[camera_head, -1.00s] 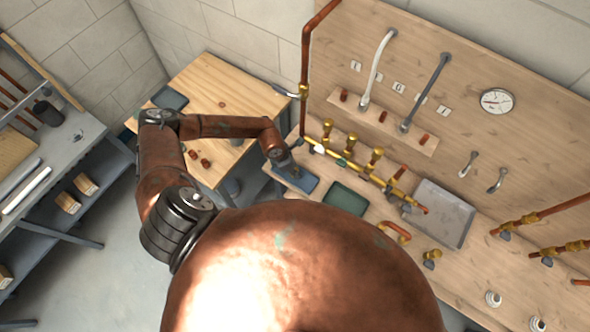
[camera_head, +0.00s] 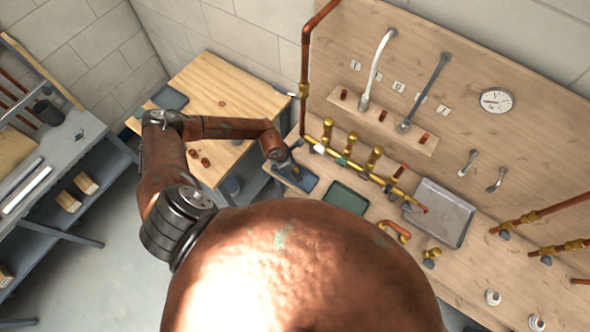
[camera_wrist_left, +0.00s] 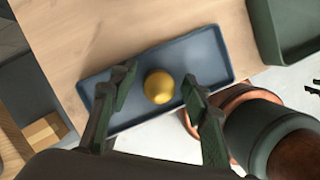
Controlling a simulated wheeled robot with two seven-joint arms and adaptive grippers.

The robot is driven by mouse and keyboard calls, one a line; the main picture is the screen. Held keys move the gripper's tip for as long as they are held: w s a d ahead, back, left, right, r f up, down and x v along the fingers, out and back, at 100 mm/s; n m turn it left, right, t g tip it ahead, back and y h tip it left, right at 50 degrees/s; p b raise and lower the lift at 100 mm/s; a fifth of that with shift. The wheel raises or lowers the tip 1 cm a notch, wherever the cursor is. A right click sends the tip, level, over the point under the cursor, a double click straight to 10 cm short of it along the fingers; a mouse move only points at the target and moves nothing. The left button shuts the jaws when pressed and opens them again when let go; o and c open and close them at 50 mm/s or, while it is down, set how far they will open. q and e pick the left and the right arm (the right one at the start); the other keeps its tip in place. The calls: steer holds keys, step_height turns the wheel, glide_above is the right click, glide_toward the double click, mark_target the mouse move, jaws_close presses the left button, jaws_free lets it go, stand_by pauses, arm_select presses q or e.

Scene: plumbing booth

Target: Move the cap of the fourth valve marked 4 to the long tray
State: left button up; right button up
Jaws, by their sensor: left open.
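The blue long tray (camera_head: 306,184) lies at the left end of the wooden bench; it also shows in the left wrist view (camera_wrist_left: 205,56). A rounded golden brass cap (camera_wrist_left: 159,87) is in or just over the tray, between my left fingertips in that view. My left gripper (camera_wrist_left: 157,88) is open, a finger on each side of the cap, with visible gaps. In the head view my left gripper (camera_head: 287,163) is low over the tray, and the cap there is hidden. Several brass valves (camera_head: 351,143) stand along the brass pipe. My right gripper is not in view.
A dark green tray (camera_head: 347,197) stands to the right of the blue one. A grey metal tray (camera_head: 440,211) is farther right. The copper riser pipe (camera_head: 305,70) stands behind my left gripper. A wooden table (camera_head: 225,90) is at the back left.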

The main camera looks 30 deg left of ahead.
arm_select(q)
steer(key=shift+r, duration=0.2)
steer(key=shift+a+r, duration=0.15)
steer(key=shift+r, duration=0.2)
steer(key=b+v, duration=0.1)
steer(key=v, duration=1)
steer(key=shift+r, duration=0.1)
